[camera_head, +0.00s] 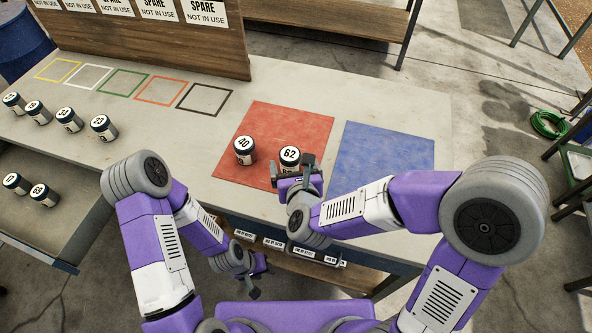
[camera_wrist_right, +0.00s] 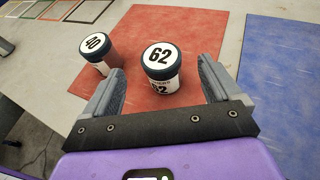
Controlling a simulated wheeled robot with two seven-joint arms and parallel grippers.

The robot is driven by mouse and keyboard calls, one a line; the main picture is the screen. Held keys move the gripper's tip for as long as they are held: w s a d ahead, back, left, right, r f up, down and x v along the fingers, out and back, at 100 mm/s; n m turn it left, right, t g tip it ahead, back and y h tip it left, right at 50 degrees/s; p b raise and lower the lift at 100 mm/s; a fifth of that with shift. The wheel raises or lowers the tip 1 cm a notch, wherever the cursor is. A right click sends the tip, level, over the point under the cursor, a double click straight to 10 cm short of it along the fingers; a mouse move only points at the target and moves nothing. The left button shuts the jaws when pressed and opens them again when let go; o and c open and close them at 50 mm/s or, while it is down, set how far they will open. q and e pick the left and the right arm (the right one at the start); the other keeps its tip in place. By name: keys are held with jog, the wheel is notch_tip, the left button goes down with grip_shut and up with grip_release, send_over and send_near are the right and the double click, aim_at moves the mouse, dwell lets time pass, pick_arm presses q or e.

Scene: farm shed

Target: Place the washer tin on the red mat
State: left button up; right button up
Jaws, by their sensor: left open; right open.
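The red mat (camera_head: 285,118) lies on the bench. Two white tins with dark lids stand upright on it: tin 40 (camera_head: 244,150) and, to its right, tin 62 (camera_head: 290,156). I cannot tell from the numbers which tin holds washers. My right gripper (camera_head: 293,170) is open at the near side of tin 62. In the right wrist view, tin 62 (camera_wrist_right: 161,62) stands between or just beyond the open fingers (camera_wrist_right: 160,78), with no grip on it. Tin 40 (camera_wrist_right: 96,46) is near the left finger. My left gripper (camera_head: 257,276) is open and empty, low in front of the bench.
A blue mat (camera_head: 382,160) lies right of the red one. Several more numbered tins, such as tin 23 (camera_head: 103,127), stand at the left. Coloured outlined squares (camera_head: 161,90) lie before an upright board (camera_head: 140,32). Small labels on the bench front are unreadable.

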jog(key=shift+b+v, duration=1.9)
jog(key=shift+b, duration=0.15)
